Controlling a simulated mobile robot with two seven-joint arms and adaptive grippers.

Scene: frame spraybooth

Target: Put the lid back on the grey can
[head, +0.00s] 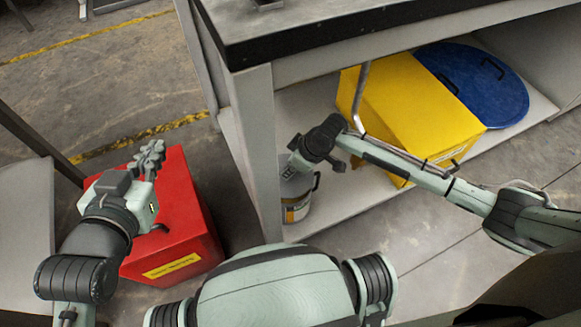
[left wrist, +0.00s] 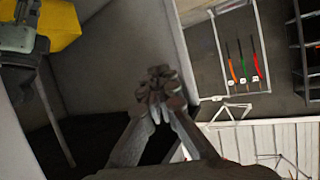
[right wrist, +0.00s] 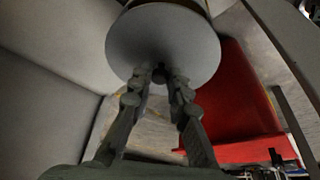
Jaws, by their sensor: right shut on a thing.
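The grey can (head: 297,197) stands upright on the low shelf and has a yellow and dark label band. My right gripper (head: 290,168) is over its top, partly hiding it in the head view. In the right wrist view, the round grey lid (right wrist: 150,40) lies flat across the fingertips, and my right gripper (right wrist: 168,76) is shut on its middle. Part of the can shows behind the lid's upper edge; I cannot tell whether the lid is fully seated. My left gripper (head: 151,152) is above the red box, its fingertips together and empty in the left wrist view (left wrist: 160,82).
The red box (head: 195,220) stands on the floor left of the bench leg (head: 258,150). A yellow box (head: 415,105) and a blue round lid (head: 490,85) are on the shelf (head: 345,205) beyond my right forearm. The bench top (head: 300,30) overhangs the shelf.

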